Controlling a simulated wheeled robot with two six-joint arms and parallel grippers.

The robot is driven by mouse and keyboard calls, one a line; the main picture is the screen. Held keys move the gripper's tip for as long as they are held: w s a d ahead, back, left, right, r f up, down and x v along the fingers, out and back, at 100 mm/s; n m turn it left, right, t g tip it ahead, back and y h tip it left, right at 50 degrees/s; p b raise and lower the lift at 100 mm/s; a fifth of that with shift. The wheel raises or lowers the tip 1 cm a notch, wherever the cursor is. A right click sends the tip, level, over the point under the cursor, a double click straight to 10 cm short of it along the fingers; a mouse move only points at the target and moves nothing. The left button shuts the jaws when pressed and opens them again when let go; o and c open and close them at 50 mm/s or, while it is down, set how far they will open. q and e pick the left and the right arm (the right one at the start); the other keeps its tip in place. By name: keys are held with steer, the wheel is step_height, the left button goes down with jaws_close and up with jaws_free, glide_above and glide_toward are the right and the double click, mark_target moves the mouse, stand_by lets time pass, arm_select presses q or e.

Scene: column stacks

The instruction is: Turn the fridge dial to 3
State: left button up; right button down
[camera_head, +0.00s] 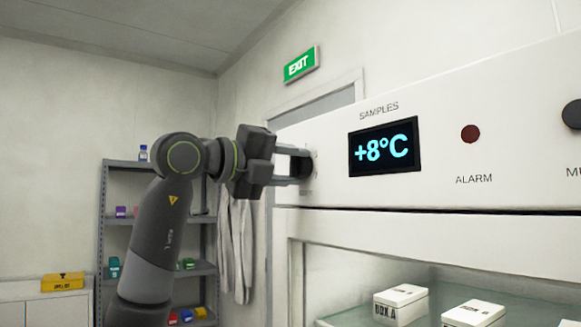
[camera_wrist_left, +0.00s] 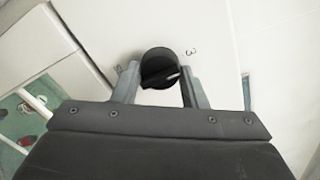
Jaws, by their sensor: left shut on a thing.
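My left gripper (camera_wrist_left: 163,76) is shut on the dial, one finger on each side. In the head view the left gripper (camera_head: 305,164) reaches the panel's left end, and the dial is mostly hidden between the fingers. My right gripper is out of view.
The display (camera_head: 385,147) reads +8°C under "SAMPLES". A dark red alarm light (camera_head: 470,134) and a black knob (camera_head: 572,114) lie further right on the panel. Below, white boxes (camera_head: 401,303) stand behind glass. A shelf rack (camera_head: 150,163) and hanging coats (camera_head: 235,245) are behind my arm.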

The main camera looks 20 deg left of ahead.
arm_select(q)
steer(key=o, duration=1)
steer(key=shift+c, duration=0.2)
steer(key=shift+a, duration=0.1)
steer(key=shift+s+a+f, duration=0.1)
steer(key=shift+s+a, duration=0.15)
steer(key=shift+s, duration=0.1)
steer(key=b+v, duration=0.4)
steer(key=v, duration=1.2)
steer(key=shift+s+a+b, duration=0.15)
steer(key=shift+s+b, duration=0.05)
steer(key=shift+b, duration=0.15)
